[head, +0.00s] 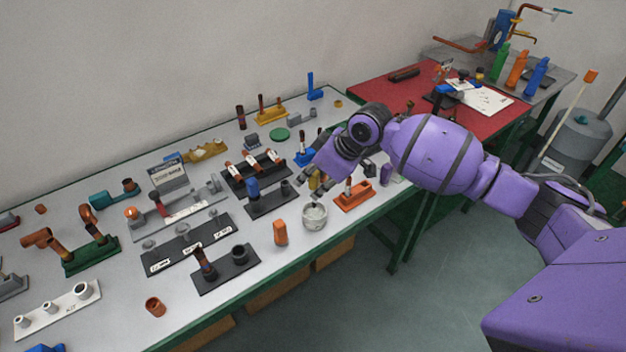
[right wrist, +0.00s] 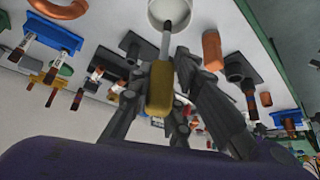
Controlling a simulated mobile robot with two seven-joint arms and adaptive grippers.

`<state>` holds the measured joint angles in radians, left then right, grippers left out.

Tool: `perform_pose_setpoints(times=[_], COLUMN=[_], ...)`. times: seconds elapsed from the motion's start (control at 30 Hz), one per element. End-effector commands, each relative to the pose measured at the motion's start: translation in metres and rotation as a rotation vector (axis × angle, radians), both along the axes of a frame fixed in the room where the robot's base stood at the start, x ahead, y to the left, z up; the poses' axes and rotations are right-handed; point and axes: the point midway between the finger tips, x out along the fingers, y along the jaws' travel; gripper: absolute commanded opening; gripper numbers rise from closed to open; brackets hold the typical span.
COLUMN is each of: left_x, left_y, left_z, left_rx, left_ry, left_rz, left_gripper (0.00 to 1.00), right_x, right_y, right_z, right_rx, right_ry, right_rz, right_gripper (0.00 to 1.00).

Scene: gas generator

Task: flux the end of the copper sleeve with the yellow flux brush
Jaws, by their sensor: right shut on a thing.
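My right gripper (head: 308,188) is shut on the yellow flux brush (right wrist: 158,90). The yellow handle sits between the fingers in the right wrist view, and a bit of it (head: 316,181) shows in the head view. The brush's grey shaft points at the white flux pot (head: 314,217), which also shows in the right wrist view (right wrist: 153,14). The tip overlaps the pot's opening; I cannot tell how deep it is. An upright copper-coloured cylinder (head: 280,232) stands beside the pot, and a short copper piece (head: 155,307) lies near the front edge. I cannot tell which is the sleeve. My left gripper is out of view.
A black two-post stand (head: 226,272) and a long black labelled rack (head: 187,246) are left of the pot. An orange stand (head: 353,197) is close on the right. The bench (head: 120,335) has bare room along its front edge. A red table (head: 385,92) stands behind.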

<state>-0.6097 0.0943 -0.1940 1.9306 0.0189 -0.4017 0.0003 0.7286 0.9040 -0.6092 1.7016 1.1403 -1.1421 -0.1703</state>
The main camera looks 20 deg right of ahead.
Motion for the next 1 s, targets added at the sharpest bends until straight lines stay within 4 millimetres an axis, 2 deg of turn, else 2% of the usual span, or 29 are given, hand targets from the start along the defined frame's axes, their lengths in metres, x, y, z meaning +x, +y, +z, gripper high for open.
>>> perform_pose_setpoints(times=[1.0], left_x=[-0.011], left_y=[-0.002], left_z=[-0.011], left_rx=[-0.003], left_ry=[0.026], left_rz=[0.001], left_gripper=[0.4], right_x=[-0.001], right_y=[0.0], right_z=[-0.032], right_rx=[0.001], right_ry=[0.002], right_rz=[0.0], right_gripper=[0.0])
